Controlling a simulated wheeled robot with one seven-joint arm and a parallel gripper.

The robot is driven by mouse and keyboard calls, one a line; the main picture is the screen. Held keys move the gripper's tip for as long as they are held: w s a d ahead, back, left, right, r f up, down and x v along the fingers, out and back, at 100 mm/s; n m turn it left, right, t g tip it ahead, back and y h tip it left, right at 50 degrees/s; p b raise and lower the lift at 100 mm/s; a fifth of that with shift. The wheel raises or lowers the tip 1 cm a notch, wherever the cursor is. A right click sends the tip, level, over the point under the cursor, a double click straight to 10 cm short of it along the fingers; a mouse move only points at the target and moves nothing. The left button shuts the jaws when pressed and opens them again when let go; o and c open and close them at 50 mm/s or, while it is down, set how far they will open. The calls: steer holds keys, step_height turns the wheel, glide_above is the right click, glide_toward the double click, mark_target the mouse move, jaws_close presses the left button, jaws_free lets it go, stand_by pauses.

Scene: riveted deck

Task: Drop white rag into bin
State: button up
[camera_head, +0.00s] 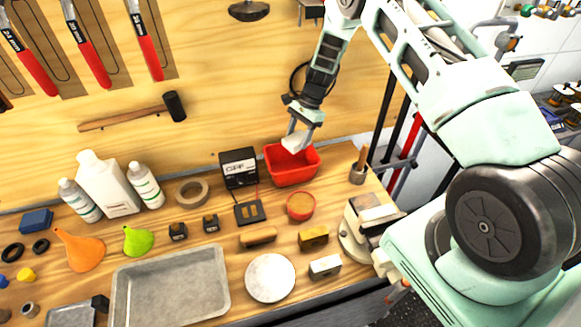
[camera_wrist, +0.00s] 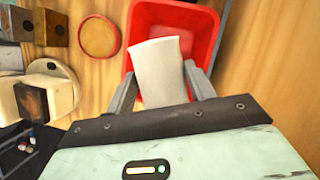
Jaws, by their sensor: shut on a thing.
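The white rag (camera_head: 294,142) is held between the fingers of my gripper (camera_head: 301,132). My gripper is shut on it, above the red bin (camera_head: 293,175) at the back right of the bench. In the wrist view the rag (camera_wrist: 160,70) sticks out beyond the fingers of my gripper (camera_wrist: 160,88) and overlaps the opening of the bin (camera_wrist: 205,50). The bin looks open at the top. The rag hides part of the bin's inside, and I cannot tell exactly how high the rag is above the rim.
A black meter box (camera_head: 239,167) stands just left of the bin. A round red-rimmed dish (camera_head: 300,206) lies in front of it. A vise (camera_head: 362,225) and a small cup with a handle in it (camera_head: 358,172) are to the right. The wooden back wall is close behind.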

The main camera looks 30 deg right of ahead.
steer(key=shift+f+b, duration=1.1)
steer(key=shift+f, duration=1.3)
steer(key=o, duration=1.1)
steer(key=b+v, duration=0.4)
steer(key=v, duration=0.8)
